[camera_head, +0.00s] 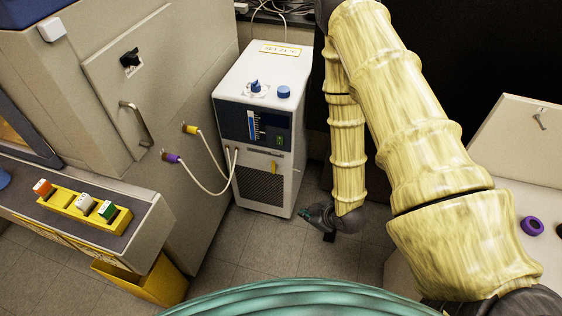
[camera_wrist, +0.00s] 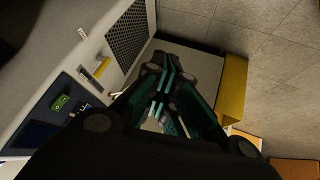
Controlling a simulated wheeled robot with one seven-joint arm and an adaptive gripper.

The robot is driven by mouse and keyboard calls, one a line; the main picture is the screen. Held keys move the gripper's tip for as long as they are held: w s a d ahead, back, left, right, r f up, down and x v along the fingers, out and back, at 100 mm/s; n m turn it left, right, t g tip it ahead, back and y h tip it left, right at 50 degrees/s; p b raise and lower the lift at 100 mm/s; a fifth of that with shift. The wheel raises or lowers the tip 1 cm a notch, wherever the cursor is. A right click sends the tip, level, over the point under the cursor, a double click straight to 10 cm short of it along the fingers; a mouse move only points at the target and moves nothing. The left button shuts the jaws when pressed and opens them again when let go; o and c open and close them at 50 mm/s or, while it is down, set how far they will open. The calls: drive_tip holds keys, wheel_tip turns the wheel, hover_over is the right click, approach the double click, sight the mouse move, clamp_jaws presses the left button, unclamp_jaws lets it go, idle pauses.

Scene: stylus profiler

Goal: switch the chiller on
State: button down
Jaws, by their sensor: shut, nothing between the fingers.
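The chiller (camera_head: 229,83) is a white upright box with a dark front panel, a blue level gauge and a grille. A small green switch (camera_head: 279,140) sits at the right of its panel; it also shows in the wrist view (camera_wrist: 60,103). I cannot tell the switch's position. A yellow lever (camera_head: 274,168) is below the panel and shows in the wrist view (camera_wrist: 102,68). My gripper (camera_head: 304,213) is low, to the right of the chiller's base, shut and empty. In the wrist view its closed fingers (camera_wrist: 157,68) are apart from the switch.
Two pale hoses (camera_head: 212,175) run from the chiller to yellow and purple fittings on the grey cabinet (camera_head: 85,85). A bench (camera_head: 140,222) with a yellow block of coloured switches and a yellow bin (camera_head: 160,282) stand left. Floor before the chiller is clear.

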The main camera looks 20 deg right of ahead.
drive_tip(key=w+d+r+n+t+y+b, duration=0.2)
drive_tip(key=w+n+t+y+b, duration=0.1)
drive_tip(key=w+n+b, duration=0.4)
drive_tip(key=w+d+r+n+t+y+b, duration=0.2)
drive_tip(key=w+r+n+t+y+b, duration=0.1)
drive_tip(key=w+n+y+b, duration=0.3)
drive_tip(key=w+n+b, duration=0.1)
drive_tip(key=w+n, duration=0.1)
drive_tip(key=n, duration=0.1)
drive_tip(key=shift+r, duration=0.3)
drive_tip(key=shift+w, duration=0.1)
hover_over(281, 151)
drive_tip(key=s+a, duration=0.1)
drive_tip(key=s, duration=0.4)
drive_tip(key=shift+w+a+f, duration=0.1)
drive_tip(key=shift+a+f, duration=0.1)
drive_tip(key=shift+f, duration=0.2)
drive_tip(key=shift+f+b, duration=0.15)
drive_tip(key=shift+b, duration=0.25)
